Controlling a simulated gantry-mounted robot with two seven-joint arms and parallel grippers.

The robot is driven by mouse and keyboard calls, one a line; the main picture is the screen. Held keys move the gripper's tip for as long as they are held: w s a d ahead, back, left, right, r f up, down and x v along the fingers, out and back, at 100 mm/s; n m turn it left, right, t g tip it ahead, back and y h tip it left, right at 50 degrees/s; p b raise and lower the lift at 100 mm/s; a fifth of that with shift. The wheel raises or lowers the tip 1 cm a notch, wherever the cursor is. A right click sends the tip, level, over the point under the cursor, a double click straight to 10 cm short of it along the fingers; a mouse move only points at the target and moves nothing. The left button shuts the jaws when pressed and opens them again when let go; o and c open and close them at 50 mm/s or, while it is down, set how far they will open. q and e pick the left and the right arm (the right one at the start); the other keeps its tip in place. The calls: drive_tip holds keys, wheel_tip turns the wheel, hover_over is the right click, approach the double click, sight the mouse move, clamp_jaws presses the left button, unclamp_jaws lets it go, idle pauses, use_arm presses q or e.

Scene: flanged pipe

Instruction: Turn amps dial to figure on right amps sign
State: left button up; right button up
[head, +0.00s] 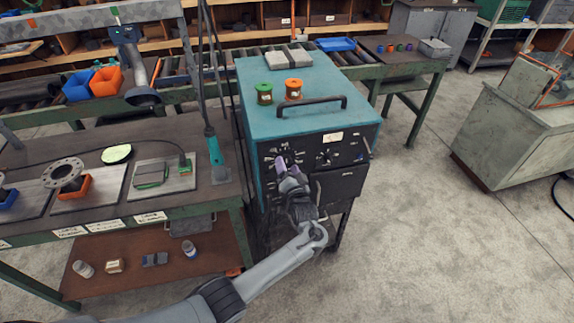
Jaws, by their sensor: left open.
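The teal welding machine (305,85) stands in the middle, with a dark front panel. The panel carries one dial at its left, mostly behind my gripper, and a smaller dial (325,157) right of it. A small white sign (333,136) is at the panel's top right; its writing is too small to read. My left gripper (285,163) is open at the left dial, its fingers pointing at the panel. Whether the fingers touch the dial, and where the dial points, I cannot tell. My right gripper is not in view.
A black handle (311,104), a green spool (264,93) and an orange spool (294,88) are on the machine's top. A workbench (205,147) with plates and a hanging teal tool (215,150) stands close on the left. The floor on the right (430,220) is clear.

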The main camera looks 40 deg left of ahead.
use_arm(q)
drive_tip(key=v, duration=0.9)
drive_tip(key=shift+s+d+p, duration=0.15)
drive_tip(key=shift+p, duration=0.25)
